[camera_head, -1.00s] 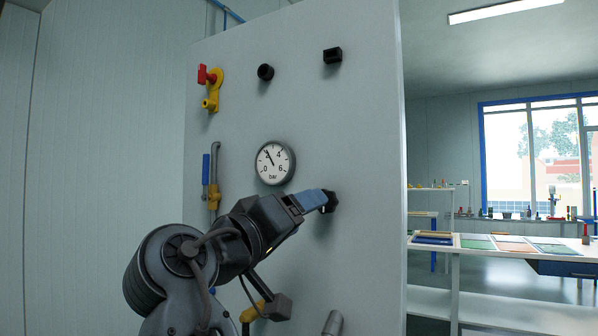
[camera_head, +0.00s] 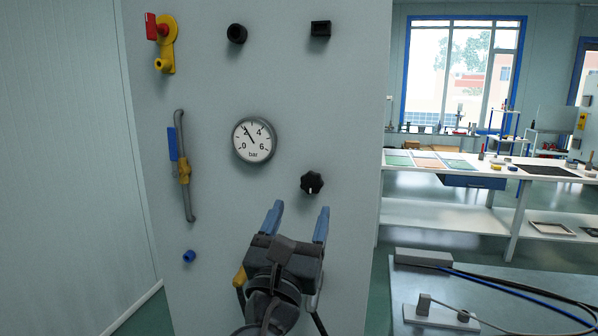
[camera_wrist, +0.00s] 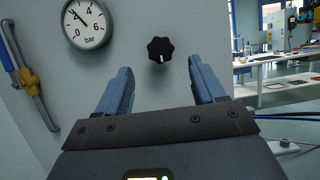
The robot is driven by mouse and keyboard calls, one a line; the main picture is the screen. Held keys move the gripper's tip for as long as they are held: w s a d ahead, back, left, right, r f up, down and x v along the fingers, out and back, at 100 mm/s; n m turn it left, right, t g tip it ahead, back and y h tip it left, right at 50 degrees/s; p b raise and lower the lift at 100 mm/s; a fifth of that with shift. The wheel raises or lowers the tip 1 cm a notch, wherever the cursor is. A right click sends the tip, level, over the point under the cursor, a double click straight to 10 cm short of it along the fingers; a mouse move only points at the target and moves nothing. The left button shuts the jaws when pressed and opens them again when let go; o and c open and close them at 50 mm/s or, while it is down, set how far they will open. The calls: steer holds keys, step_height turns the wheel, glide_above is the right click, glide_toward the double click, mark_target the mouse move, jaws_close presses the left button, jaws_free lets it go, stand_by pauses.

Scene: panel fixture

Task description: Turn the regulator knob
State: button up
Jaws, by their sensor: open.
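The regulator knob (camera_head: 311,183) is a black lobed knob with a white mark at its lower edge, on the grey panel (camera_head: 240,95), to the lower right of the round pressure gauge (camera_head: 254,140). The gauge needle points up and left, between 2 and the 0 side. My gripper (camera_head: 299,215) has blue fingers spread wide, with nothing between them. It is below the knob and apart from it. In the wrist view the knob (camera_wrist: 160,49) shows beyond the fingertips, between them in the picture, with its white mark pointing down.
A red-handled yellow valve (camera_head: 161,42), a round black knob (camera_head: 236,33) and a square black part (camera_head: 320,28) sit high on the panel. A grey pipe with a blue lever (camera_head: 173,143) is at left. A grey bench (camera_head: 470,290) with cables stands at right.

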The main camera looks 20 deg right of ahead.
mark_target(311, 184)
steer(key=p+x, duration=0.1)
steer(key=x, duration=0.6)
steer(key=shift+w+d+r+p, duration=0.1)
steer(key=shift+w+d+p, duration=0.1)
steer(key=shift+w+p, duration=0.15)
steer(key=c, duration=1.1)
